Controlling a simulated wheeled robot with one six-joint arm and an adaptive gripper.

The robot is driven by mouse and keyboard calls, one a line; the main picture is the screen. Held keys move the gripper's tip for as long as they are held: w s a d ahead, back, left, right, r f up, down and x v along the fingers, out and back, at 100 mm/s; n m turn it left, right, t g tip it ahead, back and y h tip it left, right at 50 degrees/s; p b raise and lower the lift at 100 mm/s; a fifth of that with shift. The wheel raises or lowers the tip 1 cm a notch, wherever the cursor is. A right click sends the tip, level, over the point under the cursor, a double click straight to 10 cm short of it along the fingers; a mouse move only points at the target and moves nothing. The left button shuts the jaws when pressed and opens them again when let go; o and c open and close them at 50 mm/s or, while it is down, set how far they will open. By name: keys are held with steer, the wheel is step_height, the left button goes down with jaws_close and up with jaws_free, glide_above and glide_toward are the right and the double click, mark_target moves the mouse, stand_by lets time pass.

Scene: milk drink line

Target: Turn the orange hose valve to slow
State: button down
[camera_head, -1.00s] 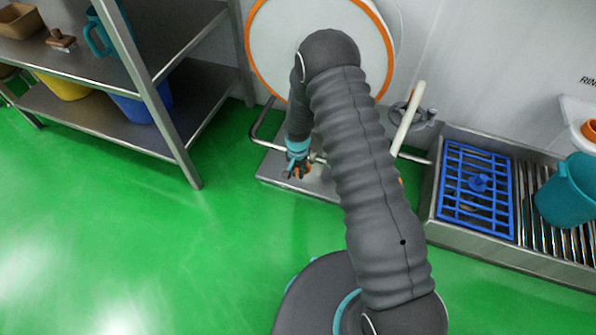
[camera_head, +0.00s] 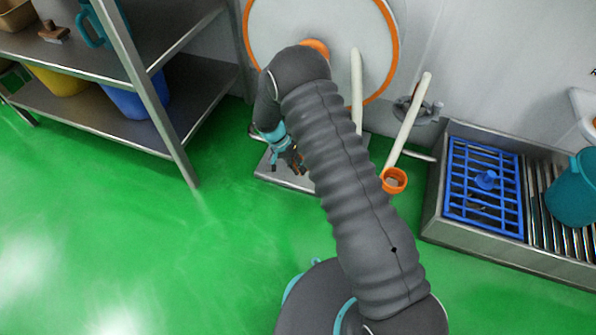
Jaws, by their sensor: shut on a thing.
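My gripper (camera_head: 287,164) is low, just left of my arm, above a grey metal plate (camera_head: 268,172) on the floor. It is shut on a small orange piece (camera_head: 297,158), which seems to be the orange hose valve. The fingers and my arm hide most of the valve, so its setting cannot be read. Behind my arm is a big round hose reel (camera_head: 345,45) with an orange rim and an orange hub.
A metal shelf rack (camera_head: 150,115) with bins stands at the left. White pipes (camera_head: 408,122) rise at the right of my arm, one above an orange cup-like end (camera_head: 395,180). A metal drain basin (camera_head: 432,215) with a blue grate (camera_head: 485,205) is at the right. Green floor is open in front.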

steer(key=shift+h, duration=0.3)
steer(key=c, duration=1.2)
jaws_free()
steer(key=shift+r, duration=0.1)
steer(key=v, duration=1.2)
steer(key=shift+w, duration=0.1)
